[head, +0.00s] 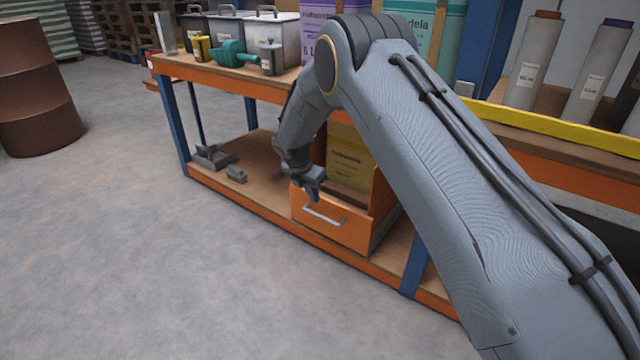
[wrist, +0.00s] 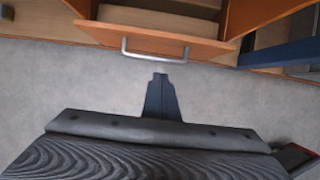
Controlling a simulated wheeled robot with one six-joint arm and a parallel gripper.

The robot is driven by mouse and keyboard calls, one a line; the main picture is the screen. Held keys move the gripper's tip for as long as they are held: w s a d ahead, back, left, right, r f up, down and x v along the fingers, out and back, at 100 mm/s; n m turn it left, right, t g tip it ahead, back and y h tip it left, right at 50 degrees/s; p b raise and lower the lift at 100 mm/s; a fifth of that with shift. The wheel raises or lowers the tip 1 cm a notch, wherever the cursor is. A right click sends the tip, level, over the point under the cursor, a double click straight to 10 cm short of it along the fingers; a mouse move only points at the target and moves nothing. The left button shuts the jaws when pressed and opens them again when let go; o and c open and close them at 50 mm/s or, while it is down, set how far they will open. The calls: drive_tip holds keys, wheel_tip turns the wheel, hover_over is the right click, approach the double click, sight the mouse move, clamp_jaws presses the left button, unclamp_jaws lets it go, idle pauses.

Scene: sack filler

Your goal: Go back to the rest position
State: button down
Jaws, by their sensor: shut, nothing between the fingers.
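My gripper (head: 314,194) is shut and empty, pointing down beside the front of the orange drawer box on the lower shelf. In the wrist view my gripper (wrist: 160,76) shows as one closed dark wedge, over the grey floor and just short of the drawer's handle. The orange drawer box (head: 335,228) has a silver bar handle (head: 325,216), which also shows in the wrist view (wrist: 155,56). A yellow labelled sack (head: 350,165) stands in or behind the box. My arm hides part of the shelf. I cannot tell whether the gripper touches the drawer front.
The bench's upper shelf (head: 225,72) holds bins, a teal scoop (head: 232,53) and labelled sacks. Small grey metal parts (head: 212,156) lie on the lower shelf. Blue posts (head: 174,127) frame the bench. A rusty drum (head: 35,90) stands at the left. The floor in front is clear.

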drive_tip(key=s+r+m+g+y, duration=0.1)
drive_tip(key=s+r+m, duration=0.5)
drive_tip(key=s+r, duration=0.45)
drive_tip(key=s+r+m+g+y, duration=0.1)
drive_tip(key=s+r+m, duration=0.55)
drive_tip(key=s, duration=0.65)
drive_tip(key=s+d+r+m+g, duration=0.15)
drive_tip(key=s+m, duration=0.25)
drive_tip(key=s, duration=0.5)
drive_tip(key=s+d+r+m+y, duration=0.1)
drive_tip(key=s+d+r+m, duration=0.15)
drive_tip(key=s, duration=0.65)
drive_tip(key=s+d+r+m, duration=0.1)
drive_tip(key=s+d+m, duration=0.2)
drive_tip(key=s+m, duration=0.35)
drive_tip(key=s+d+r+m+p, duration=0.1)
drive_tip(key=d+r+m+p, duration=0.1)
drive_tip(key=d+r+p, duration=0.8)
drive_tip(key=s+d+r+m+p, duration=0.1)
drive_tip(key=d+r+m+p, duration=0.1)
drive_tip(key=d+r+p, duration=0.8)
wheel_tip(320, 180, up, 6)
drive_tip(key=p, duration=1.1)
drive_tip(key=shift+d+r+h, duration=0.15)
drive_tip(key=shift+d+h, duration=0.25)
drive_tip(key=shift+m, duration=0.25)
